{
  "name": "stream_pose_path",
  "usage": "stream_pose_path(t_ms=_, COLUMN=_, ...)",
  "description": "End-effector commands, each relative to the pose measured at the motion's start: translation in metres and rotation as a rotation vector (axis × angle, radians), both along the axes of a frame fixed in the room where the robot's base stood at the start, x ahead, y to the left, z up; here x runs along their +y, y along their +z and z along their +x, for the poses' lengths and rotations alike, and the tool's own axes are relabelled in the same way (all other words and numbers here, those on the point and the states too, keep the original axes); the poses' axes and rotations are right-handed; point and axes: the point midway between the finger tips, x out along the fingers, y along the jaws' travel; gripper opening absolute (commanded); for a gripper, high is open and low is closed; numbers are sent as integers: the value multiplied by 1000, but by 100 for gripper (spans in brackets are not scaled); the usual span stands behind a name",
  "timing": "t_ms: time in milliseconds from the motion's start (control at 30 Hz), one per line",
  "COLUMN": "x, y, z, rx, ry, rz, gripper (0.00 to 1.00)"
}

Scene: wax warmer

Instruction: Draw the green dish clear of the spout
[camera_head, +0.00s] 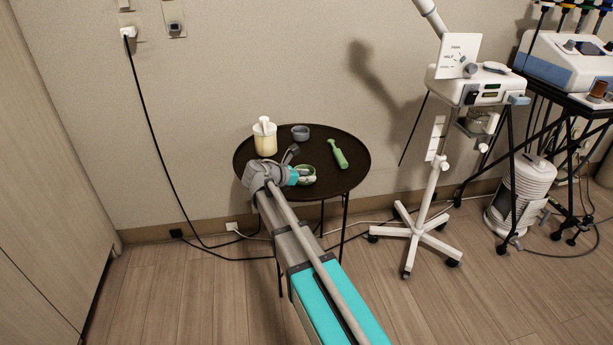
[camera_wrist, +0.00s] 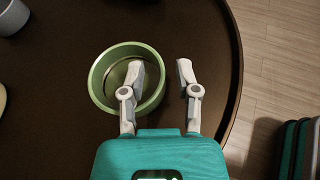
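The green dish (camera_head: 309,181) is a small round bowl on the dark round table, partly hidden by my gripper in the head view. It shows whole, apart from what my finger covers, in the wrist view (camera_wrist: 97,86). My gripper (camera_wrist: 161,76) is open, with one finger over the inside of the dish and the other outside its right rim. The right rim lies between the fingers, and I cannot tell whether either touches it. A cream container (camera_head: 265,140) stands behind and left of the dish in the head view. I cannot make out a spout clearly.
The table's edge is close to my right finger in the wrist view. A white wheeled stand (camera_head: 428,215) is right of the table.

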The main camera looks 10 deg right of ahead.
Motion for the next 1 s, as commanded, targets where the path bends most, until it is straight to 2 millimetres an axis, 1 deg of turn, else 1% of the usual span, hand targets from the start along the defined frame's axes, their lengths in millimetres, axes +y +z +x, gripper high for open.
stream_pose_path(t_ms=333, x=1, y=0, z=0, rx=1, ry=1, rz=1, gripper=49)
stream_pose_path(t_ms=533, x=1, y=4, z=0, rx=0, ry=1, rz=0, gripper=49)
stream_pose_path(t_ms=767, x=1, y=18, z=0, rx=0, ry=1, rz=0, gripper=49)
stream_pose_path(t_ms=1000, x=1, y=38, z=0, rx=0, ry=1, rz=0, gripper=49)
